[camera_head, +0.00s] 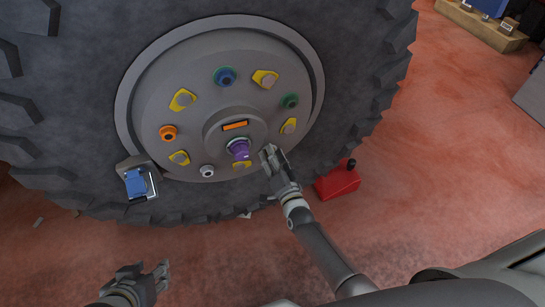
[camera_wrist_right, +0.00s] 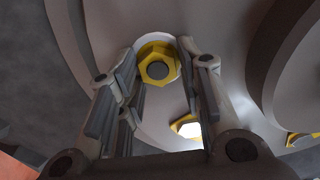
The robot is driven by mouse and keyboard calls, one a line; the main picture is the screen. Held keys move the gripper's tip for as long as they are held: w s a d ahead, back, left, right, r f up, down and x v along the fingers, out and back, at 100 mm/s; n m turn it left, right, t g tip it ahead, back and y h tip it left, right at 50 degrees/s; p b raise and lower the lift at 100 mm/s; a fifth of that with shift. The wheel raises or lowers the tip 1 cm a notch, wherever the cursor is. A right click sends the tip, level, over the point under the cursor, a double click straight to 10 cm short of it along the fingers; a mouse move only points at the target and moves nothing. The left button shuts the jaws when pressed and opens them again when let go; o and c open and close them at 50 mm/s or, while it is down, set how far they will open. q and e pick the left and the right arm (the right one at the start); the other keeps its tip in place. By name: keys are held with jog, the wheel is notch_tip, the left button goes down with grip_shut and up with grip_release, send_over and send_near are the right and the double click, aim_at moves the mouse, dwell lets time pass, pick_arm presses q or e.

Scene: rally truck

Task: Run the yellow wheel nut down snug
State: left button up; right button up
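The yellow wheel nut (camera_wrist_right: 144,51) shows in the right wrist view as a yellow hex around a grey round stud end, on the pale wheel face. My right gripper (camera_wrist_right: 165,67) is open there, one finger on each side of the nut; I cannot tell whether they touch it. In the head view my right gripper (camera_head: 268,153) is at the lower right of the wheel hub (camera_head: 215,110) and hides the nut. My left gripper (camera_head: 152,272) is low at the left, away from the wheel, with its fingers apart and empty.
Around the hub are blue (camera_head: 226,76), green (camera_head: 290,101), orange (camera_head: 168,132) and grey (camera_head: 207,171) nuts, with yellow tags (camera_head: 180,103) between. A purple piece (camera_head: 239,149) sticks out nearby. A red object (camera_head: 337,183) is on the floor. A blue-faced box (camera_head: 137,182) stands at lower left.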

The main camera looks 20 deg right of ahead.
jog(key=shift+o, duration=1)
jog(key=shift+s, duration=0.1)
jog(key=s, duration=1.1)
jog(key=shift+s+d, duration=0.2)
jog(key=shift+s, duration=0.2)
